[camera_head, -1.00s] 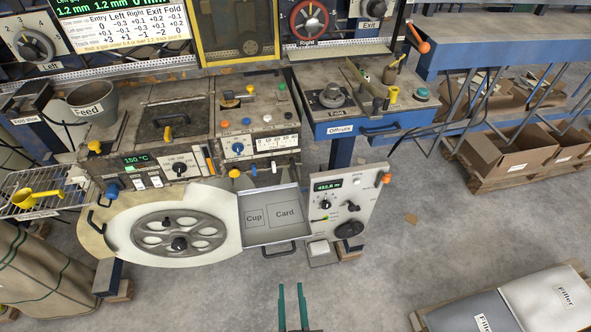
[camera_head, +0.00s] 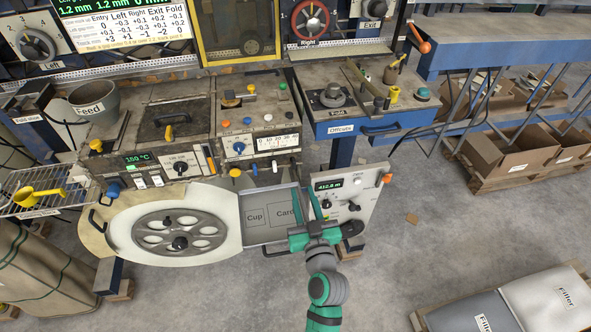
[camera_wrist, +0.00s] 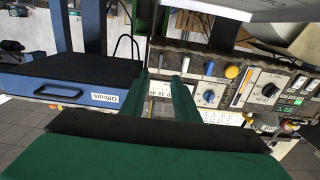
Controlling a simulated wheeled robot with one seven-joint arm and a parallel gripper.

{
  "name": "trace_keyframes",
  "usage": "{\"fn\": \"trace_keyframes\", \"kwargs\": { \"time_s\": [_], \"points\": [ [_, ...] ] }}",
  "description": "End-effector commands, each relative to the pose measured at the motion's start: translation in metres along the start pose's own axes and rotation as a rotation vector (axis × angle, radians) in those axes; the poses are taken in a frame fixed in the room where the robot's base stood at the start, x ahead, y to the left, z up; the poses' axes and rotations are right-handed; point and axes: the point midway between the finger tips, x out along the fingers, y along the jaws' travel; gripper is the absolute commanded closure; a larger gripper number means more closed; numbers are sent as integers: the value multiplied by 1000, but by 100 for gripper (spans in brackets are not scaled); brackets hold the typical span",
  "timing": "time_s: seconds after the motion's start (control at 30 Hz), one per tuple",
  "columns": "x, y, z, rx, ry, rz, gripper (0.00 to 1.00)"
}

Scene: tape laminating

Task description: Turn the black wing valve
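A small black wing-shaped handle (camera_head: 353,208), which looks like the wing valve, is on the grey panel (camera_head: 366,188) right of the drawer in the head view. My gripper (camera_head: 306,190) is open and empty. Its two green fingers are apart, in front of the drawer and the panel's left edge, left of the handle. The gripper body partly covers the panel's lower part and the large black knob there. In the wrist view the open fingers (camera_wrist: 160,80) point at the machine front; I cannot make out the wing handle there.
An open drawer (camera_head: 268,236) marked Cup and Card is behind my gripper. The reel plate (camera_head: 210,258) is to its left. The blue Offcuts drawer (camera_head: 376,126) is above the panel. Filler sacks (camera_head: 535,300) lie at lower right. The floor right of the panel is mostly clear.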

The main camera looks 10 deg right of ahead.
Motion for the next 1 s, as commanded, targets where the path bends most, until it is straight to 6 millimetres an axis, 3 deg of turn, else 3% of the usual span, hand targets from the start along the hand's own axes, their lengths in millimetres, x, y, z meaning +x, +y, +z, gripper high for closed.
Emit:
{"fn": "trace_keyframes", "kwargs": {
  "time_s": [0.6, 1.0],
  "points": [
    [90, -2, 0, 0, -1, -4, 72],
    [104, -4, 1, 0, -1, -5, 72]
  ]
}}
